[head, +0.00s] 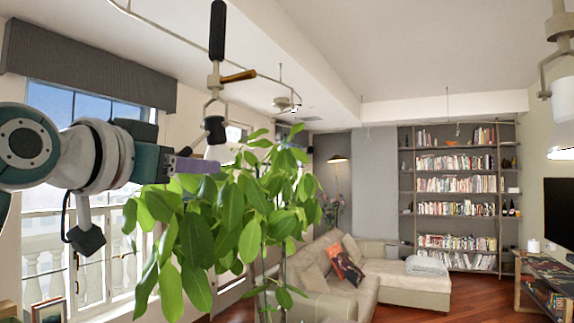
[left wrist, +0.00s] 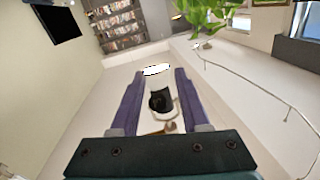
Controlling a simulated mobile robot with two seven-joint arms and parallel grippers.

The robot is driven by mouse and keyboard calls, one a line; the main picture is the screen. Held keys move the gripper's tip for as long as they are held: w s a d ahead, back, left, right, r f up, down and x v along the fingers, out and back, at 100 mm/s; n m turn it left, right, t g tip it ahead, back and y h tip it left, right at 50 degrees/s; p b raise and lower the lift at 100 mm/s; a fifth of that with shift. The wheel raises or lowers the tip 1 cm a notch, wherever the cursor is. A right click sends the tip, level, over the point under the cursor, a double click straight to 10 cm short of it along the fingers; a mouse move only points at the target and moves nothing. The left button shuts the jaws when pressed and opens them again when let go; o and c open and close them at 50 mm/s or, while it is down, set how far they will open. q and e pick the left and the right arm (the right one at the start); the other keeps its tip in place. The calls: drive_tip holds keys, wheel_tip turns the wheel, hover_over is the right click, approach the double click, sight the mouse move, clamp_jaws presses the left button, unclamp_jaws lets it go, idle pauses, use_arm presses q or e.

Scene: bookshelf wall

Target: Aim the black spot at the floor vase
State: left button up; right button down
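The black spot (head: 215,130) hangs from the ceiling rail in the head view, on a pale yoke with a wooden handle (head: 239,76) and a black upper stem. My left gripper (head: 198,165) is just below and beside its head. In the left wrist view the spot's dark end (left wrist: 160,100) and pale barrel show between the fingers of my left gripper (left wrist: 158,80). The fingers are apart, with gaps on both sides. Whether one touches it is unclear. Pinkish stems (head: 331,207) stand at the back by the grey wall; the floor vase is not clearly visible. My right gripper is out of view.
A large leafy plant (head: 240,210) fills the space below the left gripper. A second, pale spot (head: 562,115) hangs at the right edge. The ceiling rail (head: 190,47) runs above. Beyond are a sofa (head: 415,287) and a bookshelf (head: 408,180).

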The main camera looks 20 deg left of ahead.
use_arm(q)
clamp_jaws()
idle(1.3)
